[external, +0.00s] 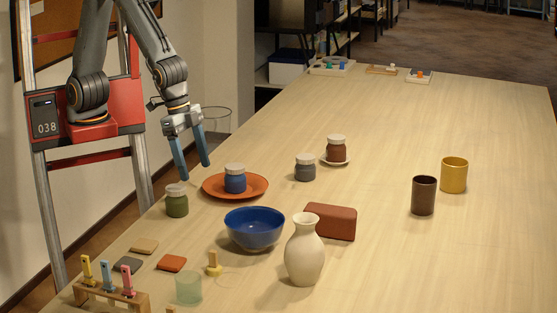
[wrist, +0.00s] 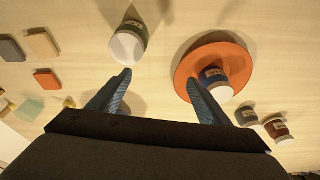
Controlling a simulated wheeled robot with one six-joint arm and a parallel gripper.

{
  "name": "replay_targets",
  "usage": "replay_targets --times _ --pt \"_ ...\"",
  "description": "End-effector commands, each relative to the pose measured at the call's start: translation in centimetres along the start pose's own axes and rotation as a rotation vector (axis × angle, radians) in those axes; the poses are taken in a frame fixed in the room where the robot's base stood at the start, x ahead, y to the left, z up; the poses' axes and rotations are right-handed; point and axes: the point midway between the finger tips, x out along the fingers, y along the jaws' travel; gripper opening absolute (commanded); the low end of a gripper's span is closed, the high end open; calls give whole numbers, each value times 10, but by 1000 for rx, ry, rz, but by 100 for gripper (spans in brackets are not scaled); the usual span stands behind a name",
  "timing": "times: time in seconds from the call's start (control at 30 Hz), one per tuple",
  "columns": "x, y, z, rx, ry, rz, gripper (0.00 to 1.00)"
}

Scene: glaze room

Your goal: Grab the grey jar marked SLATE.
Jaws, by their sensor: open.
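The grey jar (external: 305,172) with a pale lid stands upright on the table, right of the orange plate. It also shows in the wrist view (wrist: 246,117) at the right, small, with a label too small to read. My gripper (external: 194,170) is open and empty, pointing down above the table near the green jar and the plate's left side. In the wrist view my fingers (wrist: 158,77) are spread, with bare table between them. The grey jar is well to the right of my fingers, beyond the blue jar.
A blue jar (external: 235,184) stands on the orange plate (external: 210,189) between my gripper and the grey jar. A green jar (external: 177,204) is nearer. A brown jar (external: 336,153) on a saucer stands close behind the grey one. A blue bowl (external: 254,232) and white vase (external: 304,255) are in front.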

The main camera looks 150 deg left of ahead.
Motion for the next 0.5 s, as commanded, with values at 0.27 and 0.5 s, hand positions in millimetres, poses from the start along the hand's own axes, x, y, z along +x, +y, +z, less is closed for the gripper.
replay_targets --times 0.27,0.5 --pt "40 -172 -125 -505 70 -151 71" --pt "47 -282 -161 -770 119 -238 71"
